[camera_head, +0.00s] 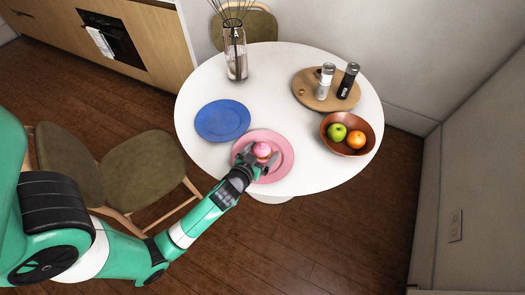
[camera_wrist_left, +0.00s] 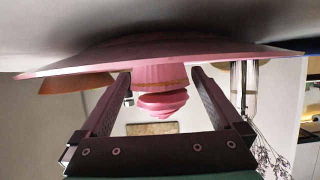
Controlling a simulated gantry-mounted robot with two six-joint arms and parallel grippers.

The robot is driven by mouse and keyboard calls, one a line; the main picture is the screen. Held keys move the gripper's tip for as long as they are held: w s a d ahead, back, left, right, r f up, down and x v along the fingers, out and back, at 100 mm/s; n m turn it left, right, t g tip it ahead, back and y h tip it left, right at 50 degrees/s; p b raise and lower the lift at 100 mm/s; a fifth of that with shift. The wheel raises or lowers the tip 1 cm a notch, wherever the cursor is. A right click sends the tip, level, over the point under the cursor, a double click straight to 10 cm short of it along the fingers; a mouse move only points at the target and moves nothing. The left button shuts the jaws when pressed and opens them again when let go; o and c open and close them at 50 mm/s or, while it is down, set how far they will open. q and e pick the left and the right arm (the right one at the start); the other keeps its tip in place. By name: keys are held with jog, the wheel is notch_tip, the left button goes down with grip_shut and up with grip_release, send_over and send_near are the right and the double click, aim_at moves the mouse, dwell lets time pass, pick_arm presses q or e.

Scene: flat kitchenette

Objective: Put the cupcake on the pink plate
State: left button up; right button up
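The cupcake (camera_head: 263,149), with pink frosting, sits on the pink plate (camera_head: 284,163) at the near edge of the round white table. My left gripper (camera_head: 259,157) reaches in over the plate, one finger on each side of the cupcake. The left wrist view is upside down: the cupcake (camera_wrist_left: 161,90) stands upright with its base on the pink plate (camera_wrist_left: 90,58). The fingers (camera_wrist_left: 161,76) are spread around its base, with a small gap visible on each side. My right gripper is not in view.
A blue plate (camera_head: 222,120) lies just left of the pink plate. A wooden bowl (camera_head: 357,149) with an apple and an orange stands to the right. A wooden board (camera_head: 309,97) with two shakers and a glass vase (camera_head: 236,62) are farther back. A chair (camera_head: 145,169) stands at left.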

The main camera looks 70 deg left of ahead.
pick_arm(q)
jog(key=shift+r, duration=0.3)
jog(key=p+v, duration=0.2)
jog(key=v, duration=1)
jog(key=shift+f, duration=0.15)
jog(key=w+d+r+m+t+h, duration=0.1)
jog(key=w+d+r+t, duration=0.2)
jog(key=w+r, duration=0.5)
jog(key=w+d+r+m+t+h, duration=0.1)
jog(key=w+d+r+t, duration=0.2)
jog(key=r, duration=0.8)
jog(key=w+d+r+t+h, duration=0.1)
jog(key=w+d+r+t, duration=0.15)
jog(key=w+r, duration=0.65)
jog(key=s+d+r+m+t+h, duration=0.2)
jog(key=r+t, duration=0.1)
jog(key=r, duration=0.6)
jog(key=s+d+r+m+t+h, duration=0.2)
jog(key=s+d+r+h, duration=0.1)
jog(key=r, duration=0.7)
jog(key=s+d+r+m+t+h, duration=0.2)
jog(key=r+m+t, duration=0.1)
jog(key=r, duration=0.7)
jog(key=shift+s+d+t+h, duration=0.25)
jog(key=shift+s+t+h, duration=0.1)
jog(key=shift+s+h, duration=0.05)
